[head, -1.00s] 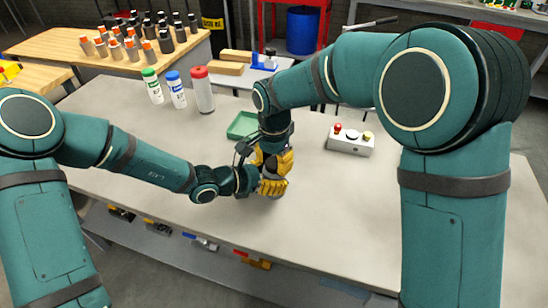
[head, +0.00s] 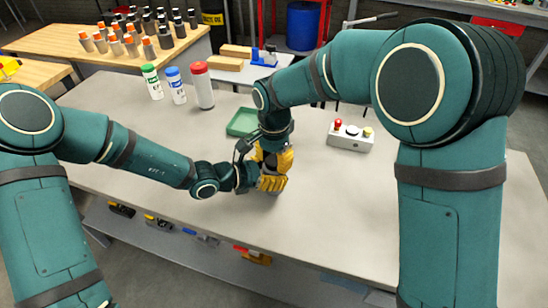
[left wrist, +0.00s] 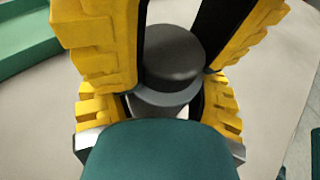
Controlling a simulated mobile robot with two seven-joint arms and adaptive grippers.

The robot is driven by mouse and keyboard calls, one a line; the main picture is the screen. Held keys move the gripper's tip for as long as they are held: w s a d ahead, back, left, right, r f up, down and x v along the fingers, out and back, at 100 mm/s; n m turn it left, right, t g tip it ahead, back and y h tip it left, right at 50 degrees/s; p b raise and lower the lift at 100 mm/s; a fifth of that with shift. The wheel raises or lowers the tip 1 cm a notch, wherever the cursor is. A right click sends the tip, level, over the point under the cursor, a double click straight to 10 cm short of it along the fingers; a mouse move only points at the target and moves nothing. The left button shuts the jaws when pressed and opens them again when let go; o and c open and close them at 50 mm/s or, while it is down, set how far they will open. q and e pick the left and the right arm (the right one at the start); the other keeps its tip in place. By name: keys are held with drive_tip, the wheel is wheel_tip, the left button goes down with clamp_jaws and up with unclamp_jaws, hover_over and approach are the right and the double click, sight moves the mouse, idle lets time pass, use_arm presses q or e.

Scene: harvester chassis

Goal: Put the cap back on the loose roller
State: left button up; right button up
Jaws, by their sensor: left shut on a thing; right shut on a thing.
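In the head view my left gripper (head: 271,183) and my right gripper (head: 273,157) meet near the table's middle, right one above left. In the left wrist view the grey roller (left wrist: 160,103) stands between the yellow fingers of my left gripper (left wrist: 160,108), which is shut on it. The dark grey cap (left wrist: 172,52) is over the roller's upper end, between the fingers of my right gripper (left wrist: 170,40), which is shut on it. Cap and roller look lined up and touching; I cannot tell whether the cap is fully seated. Most of the roller is hidden.
A green tray (head: 242,122) lies just behind the grippers. A control box (head: 350,138) with buttons stands to the right. Green-capped (head: 152,82), blue-capped (head: 175,86) and red-capped (head: 202,87) containers stand at the back left. The table (head: 130,120) is clear at the left and front right.

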drive_tip(key=shift+d+f, duration=0.1)
drive_tip(key=shift+f, duration=0.4)
idle(0.3)
drive_tip(key=shift+r, duration=0.1)
drive_tip(key=shift+r, duration=0.5)
drive_tip(key=shift+r, duration=0.1)
idle(0.7)
drive_tip(key=shift+s+f, duration=0.1)
drive_tip(key=shift+f, duration=0.8)
idle(0.7)
drive_tip(key=shift+r, duration=0.65)
drive_tip(key=shift+r, duration=0.3)
idle(0.6)
drive_tip(key=shift+f, duration=0.6)
idle(0.4)
